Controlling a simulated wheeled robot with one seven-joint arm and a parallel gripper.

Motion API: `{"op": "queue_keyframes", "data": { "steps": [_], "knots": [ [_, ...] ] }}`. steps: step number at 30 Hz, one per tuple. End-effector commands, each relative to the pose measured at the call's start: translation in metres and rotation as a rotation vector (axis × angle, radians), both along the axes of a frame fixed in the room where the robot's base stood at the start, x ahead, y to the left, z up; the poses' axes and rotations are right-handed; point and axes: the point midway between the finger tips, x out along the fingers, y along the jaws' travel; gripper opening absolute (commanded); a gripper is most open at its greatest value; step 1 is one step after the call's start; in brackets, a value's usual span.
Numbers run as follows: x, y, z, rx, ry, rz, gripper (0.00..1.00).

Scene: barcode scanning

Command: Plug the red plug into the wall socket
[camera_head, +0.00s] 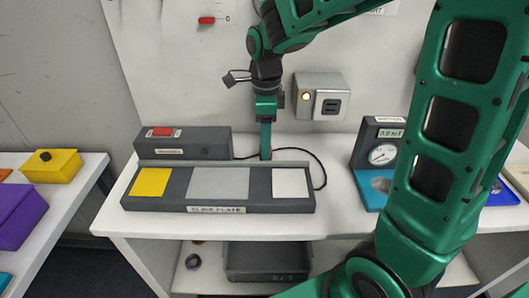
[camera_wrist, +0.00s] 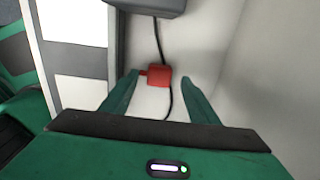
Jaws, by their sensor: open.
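The red plug (camera_wrist: 159,76) lies on the white tabletop with its dark cable running from it, seen in the wrist view. My gripper (camera_wrist: 160,80) is open, with one green finger on each side of the plug. A gap shows beside the right finger; the left fingertip is close to the plug's narrow end, and I cannot tell if they touch. In the head view my gripper (camera_head: 266,156) points straight down behind the slide plate and mostly hides the plug. The wall socket (camera_head: 331,105) is on a grey box on the back panel, right of my gripper, with a lit lamp.
The slide plate (camera_head: 254,206) with yellow, grey and white panels lies in front of my gripper. A grey box with a red switch (camera_head: 183,142) stands left. A gauge stand (camera_head: 383,155) stands right. The black cable (camera_head: 322,172) loops around the plate's right end.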

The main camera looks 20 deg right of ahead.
Motion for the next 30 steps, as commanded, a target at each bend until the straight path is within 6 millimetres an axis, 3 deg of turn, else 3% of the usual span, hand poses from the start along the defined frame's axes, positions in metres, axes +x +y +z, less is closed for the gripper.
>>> {"op": "queue_keyframes", "data": {
  "steps": [6,17,18,23,30],
  "knots": [
    [0.0,-0.001,-0.023,-0.001,0.0,0.0,0.55],
    [0.0,-0.001,-0.026,0.0,0.0,-0.001,0.55],
    [0.0,-0.001,-0.026,0.0,-0.001,-0.001,0.52],
    [0.0,-0.002,-0.026,0.0,-0.001,-0.002,0.14],
    [0.0,-0.001,-0.025,0.0,-0.001,-0.001,0.13]
  ]
}}
